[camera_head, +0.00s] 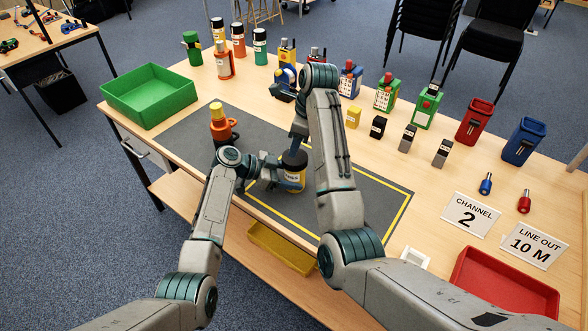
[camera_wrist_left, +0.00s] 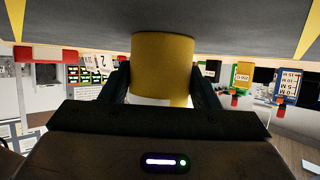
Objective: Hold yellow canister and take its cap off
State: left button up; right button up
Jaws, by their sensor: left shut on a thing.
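The yellow canister (camera_head: 292,182) stands on the dark mat, with a dark cap (camera_head: 294,158) on its top and a label on its side. My left gripper (camera_head: 280,172) comes in from the left and is shut on the canister's body. In the left wrist view the canister (camera_wrist_left: 163,55) sits between the two fingers (camera_wrist_left: 162,90), with the picture turned upside down. My right gripper (camera_head: 298,143) points down at the cap from above. Its fingers are small and partly hidden by my right arm, so I cannot tell whether they touch or grip the cap.
An orange bottle with a yellow top (camera_head: 219,128) stands on the mat (camera_head: 200,125), left of the canister. A green tray (camera_head: 150,97) is at the left and a red tray (camera_head: 503,285) at the lower right. Several canisters and boxes line the back.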

aim_at(297, 156)
jog(key=o, duration=0.4)
jog(key=shift+r, duration=0.3)
jog(key=shift+c, duration=0.2)
jog(key=o, duration=0.4)
jog(key=shift+f, duration=0.1)
jog(key=shift+o, duration=0.2)
notch_tip(297, 156, down, 5)
jog(key=shift+n, duration=0.7)
jog(key=n+g, duration=0.1)
jog(key=n, duration=0.3)
jog(key=shift+w+n, duration=0.15)
jog(key=shift+n, duration=0.25)
jog(key=n+g, duration=0.1)
jog(key=n, duration=0.2)
jog(key=n+h, duration=0.1)
jog(key=n, duration=0.2)
jog(key=shift+w+a+g, duration=0.1)
jog(key=shift+g, duration=0.3)
jog(key=m+t, duration=0.1)
jog(key=m, duration=0.4)
jog(key=shift+m+y, duration=0.4)
jog(key=m, duration=0.2)
jog(key=m+t, duration=0.1)
jog(key=m, duration=0.3)
jog(key=shift+s+m+t, duration=0.25)
jog(key=shift+m+t, duration=0.05)
jog(key=shift+t, duration=0.1)
jog(key=shift+c, duration=0.5)
